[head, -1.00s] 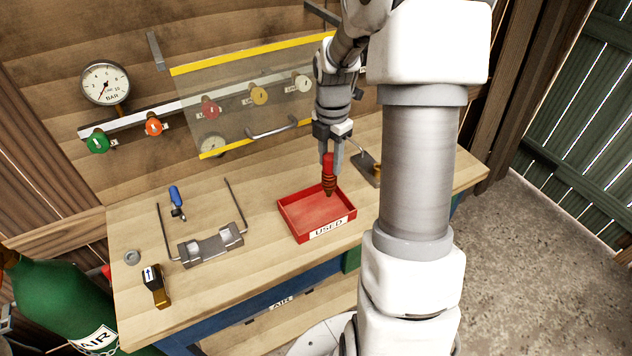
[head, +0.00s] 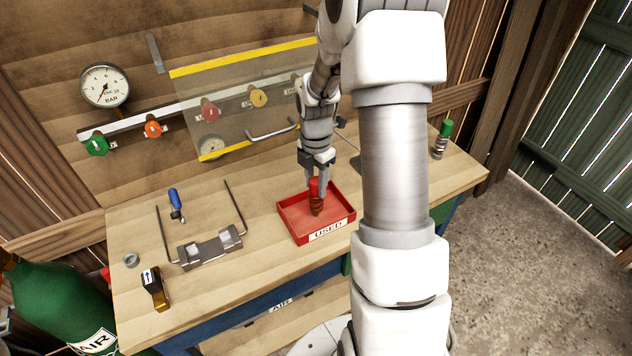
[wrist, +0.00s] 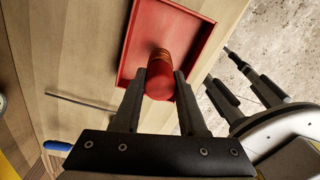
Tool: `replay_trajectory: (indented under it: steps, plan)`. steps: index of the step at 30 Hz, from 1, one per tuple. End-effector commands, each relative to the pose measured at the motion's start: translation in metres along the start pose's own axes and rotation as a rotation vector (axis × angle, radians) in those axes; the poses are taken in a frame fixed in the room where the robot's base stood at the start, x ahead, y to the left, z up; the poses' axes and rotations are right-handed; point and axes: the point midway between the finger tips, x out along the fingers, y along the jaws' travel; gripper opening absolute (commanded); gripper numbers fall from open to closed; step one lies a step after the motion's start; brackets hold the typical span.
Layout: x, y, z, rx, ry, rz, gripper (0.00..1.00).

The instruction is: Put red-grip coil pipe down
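The red-grip coil pipe has a red handle (head: 314,188) and a dark brownish coil (head: 316,207) below it. It is roughly upright inside the red tray (head: 290,222) labelled USED, its lower end at or close to the tray floor; I cannot tell if it touches. My gripper (head: 317,187) points down over the tray, its two fingers on either side of the red handle. In the wrist view my gripper (wrist: 161,78) appears shut on the handle (wrist: 160,82), which lies between the fingers with the tray (wrist: 195,28) beyond.
A green-topped coil piece (head: 442,138) stands at the bench's right end. A metal holder (head: 210,248), a blue-handled tool (head: 175,200) and a black-and-brass part (head: 156,287) lie left of the tray. A clear yellow-edged panel (head: 235,110) stands behind.

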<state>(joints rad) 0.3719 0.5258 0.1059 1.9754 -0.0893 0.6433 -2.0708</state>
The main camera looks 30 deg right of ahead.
Motion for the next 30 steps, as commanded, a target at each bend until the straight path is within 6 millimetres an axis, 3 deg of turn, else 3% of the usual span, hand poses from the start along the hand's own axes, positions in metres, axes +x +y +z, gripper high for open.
replay_trajectory:
  steps: [1,5,17,30]
  plan:
    - [0.0,0.0,0.0,0.0,0.0,0.0,0.5]
    - [0.0,0.0,0.0,0.0,0.0,0.0,0.71]
    - [-0.009,0.001,0.0,0.0,-0.001,0.003,0.71]
    - [-0.097,0.0,0.001,0.0,-0.002,0.004,0.71]
